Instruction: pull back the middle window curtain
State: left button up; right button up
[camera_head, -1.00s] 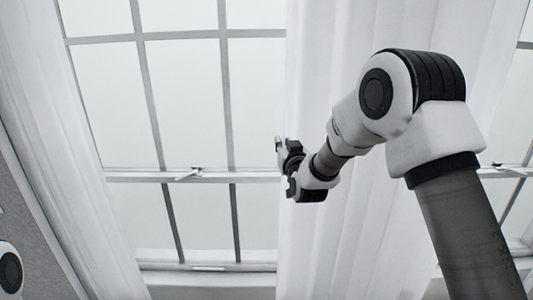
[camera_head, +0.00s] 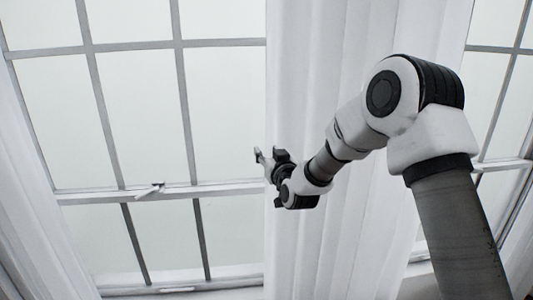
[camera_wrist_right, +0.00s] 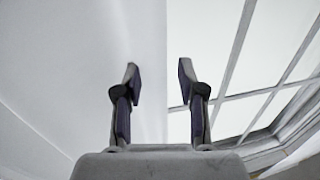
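The middle curtain (camera_head: 345,230) is a white pleated drape hanging between two windows in the head view. It fills the left of the right wrist view (camera_wrist_right: 60,80). My right gripper (camera_head: 262,157) is at the curtain's left edge, its fingertips reaching over the left window. In the right wrist view the fingers of the right gripper (camera_wrist_right: 160,82) are apart. The curtain's edge shows between them, with one finger over the curtain and the other over the window. I cannot tell whether they touch the cloth. My left gripper is out of view.
The left window (camera_head: 135,85) has grey bars, a sill and a small latch (camera_head: 150,190). Another window (camera_head: 505,100) is right of the curtain. A second white curtain (camera_head: 30,200) hangs at the far left. My right arm covers part of the middle curtain.

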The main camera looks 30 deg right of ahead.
jog(key=shift+s, duration=0.1)
jog(key=s+a, duration=0.1)
jog(key=s, duration=1)
jog(key=shift+s+a, duration=0.25)
jog(key=shift+a, duration=0.1)
jog(key=shift+f, duration=0.2)
